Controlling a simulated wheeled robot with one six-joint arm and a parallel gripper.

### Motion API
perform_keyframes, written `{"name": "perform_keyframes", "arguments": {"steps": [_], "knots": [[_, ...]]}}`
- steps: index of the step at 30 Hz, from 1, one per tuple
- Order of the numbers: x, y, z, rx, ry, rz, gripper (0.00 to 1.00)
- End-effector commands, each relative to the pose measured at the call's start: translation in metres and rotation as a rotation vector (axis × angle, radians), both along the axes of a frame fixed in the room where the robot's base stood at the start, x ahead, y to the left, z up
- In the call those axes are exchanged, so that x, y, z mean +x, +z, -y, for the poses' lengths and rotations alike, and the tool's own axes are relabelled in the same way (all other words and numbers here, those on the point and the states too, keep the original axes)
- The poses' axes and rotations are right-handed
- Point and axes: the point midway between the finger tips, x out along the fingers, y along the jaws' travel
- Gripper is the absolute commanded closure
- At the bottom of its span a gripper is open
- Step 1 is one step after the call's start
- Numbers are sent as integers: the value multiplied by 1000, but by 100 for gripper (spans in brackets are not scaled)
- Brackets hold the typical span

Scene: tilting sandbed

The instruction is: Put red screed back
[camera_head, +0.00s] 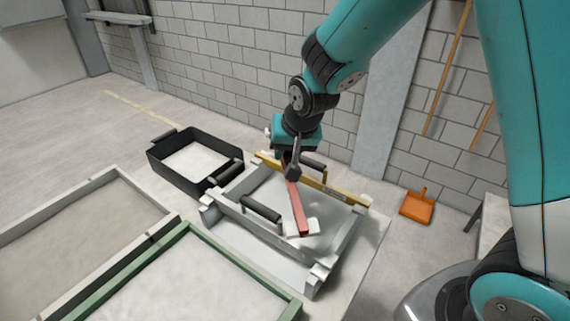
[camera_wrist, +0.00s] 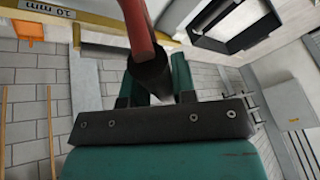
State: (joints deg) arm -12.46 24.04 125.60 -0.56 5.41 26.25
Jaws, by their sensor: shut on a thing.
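The red screed (camera_head: 297,209) is a long red bar with a dark handle. My gripper (camera_head: 294,150) is shut on the handle, with the bar below it. The bar slants over the pale grey rack (camera_head: 233,222); I cannot tell whether it touches the rack. In the wrist view the red bar (camera_wrist: 138,25) runs up from the dark handle (camera_wrist: 150,72) between my green fingers (camera_wrist: 153,88). A yellow bar (camera_head: 335,193) lies along the rack's far side; its "10 mm" mark shows in the wrist view (camera_wrist: 58,11).
A black tray (camera_head: 168,175) with pale contents stands left of the rack. A grey-framed sandbed (camera_head: 60,204) and a green-framed bed (camera_head: 244,268) lie at the front left. An orange dustpan (camera_head: 416,206) is near the wall at right. Black handles (camera_head: 261,209) stick up on the rack.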

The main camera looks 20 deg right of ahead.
Motion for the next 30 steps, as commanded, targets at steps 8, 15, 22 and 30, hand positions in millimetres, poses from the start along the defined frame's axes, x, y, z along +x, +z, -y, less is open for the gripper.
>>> {"name": "perform_keyframes", "arguments": {"steps": [8, 15, 22, 30], "knots": [[0, -31, -1, 0, 2, -2, 100], [1, -43, -2, 1, 2, 4, 100], [1, -46, -1, 0, 2, 4, 100], [0, -54, -1, 1, 2, 3, 100]]}}
